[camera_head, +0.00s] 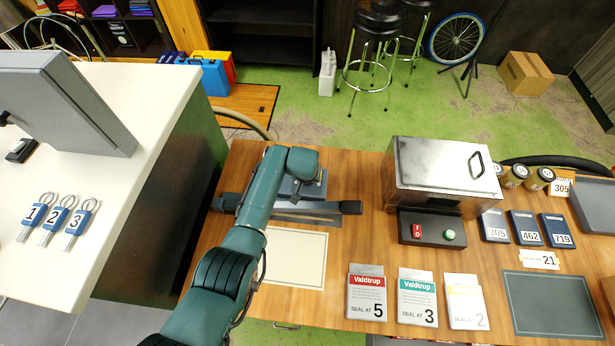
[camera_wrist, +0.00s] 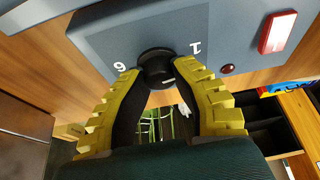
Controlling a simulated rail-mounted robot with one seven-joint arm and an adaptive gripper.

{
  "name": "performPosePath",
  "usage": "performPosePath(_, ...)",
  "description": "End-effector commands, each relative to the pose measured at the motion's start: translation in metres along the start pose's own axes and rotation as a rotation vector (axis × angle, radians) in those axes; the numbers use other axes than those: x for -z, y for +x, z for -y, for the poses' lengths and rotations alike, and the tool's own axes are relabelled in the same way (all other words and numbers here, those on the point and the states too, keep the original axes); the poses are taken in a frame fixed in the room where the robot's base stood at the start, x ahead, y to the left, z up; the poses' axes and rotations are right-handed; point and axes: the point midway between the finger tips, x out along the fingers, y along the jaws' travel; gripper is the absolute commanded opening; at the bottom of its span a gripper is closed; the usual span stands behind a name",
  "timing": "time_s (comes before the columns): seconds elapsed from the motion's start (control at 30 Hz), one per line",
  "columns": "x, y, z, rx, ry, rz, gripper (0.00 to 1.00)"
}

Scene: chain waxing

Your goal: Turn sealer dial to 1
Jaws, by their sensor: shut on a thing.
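The sealer (camera_wrist: 130,30) is a grey box with a black round dial (camera_wrist: 156,66) on its face in the wrist view. A white 1 is printed to the right of the dial and a white 6 to its left. A small pale mark shows on the dial's lower right part. My gripper (camera_wrist: 157,72) has its yellow-padded fingers on both sides of the dial, shut on it. In the head view the sealer (camera_head: 290,210) stands on the wooden table, partly covered by my teal arm, and the dial and fingertips are hidden.
A red switch (camera_wrist: 276,33) and a small red lamp (camera_wrist: 227,69) sit right of the dial. A metal box with a handle (camera_head: 440,175) stands right of the sealer.

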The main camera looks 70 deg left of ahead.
Motion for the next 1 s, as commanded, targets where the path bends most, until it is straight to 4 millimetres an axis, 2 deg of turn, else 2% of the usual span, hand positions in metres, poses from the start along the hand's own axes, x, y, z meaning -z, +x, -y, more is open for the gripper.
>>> performPosePath(0.03,-0.005,0.004,0.001,0.002,0.0,0.008,0.0)
performPosePath(0.23,-0.005,0.004,0.001,0.002,0.001,0.009,0.0)
performPosePath(0.27,-0.005,0.004,0.001,0.002,0.001,0.009,0.33)
performPosePath(0.4,-0.004,0.003,0.001,0.001,0.001,0.006,0.59)
performPosePath(0.77,-0.001,-0.004,0.0,0.0,0.001,0.002,0.59)
performPosePath(0.87,-0.001,-0.017,0.0,-0.001,0.001,-0.001,0.59)
performPosePath(1.0,-0.001,-0.052,0.0,-0.001,0.001,-0.003,0.59)
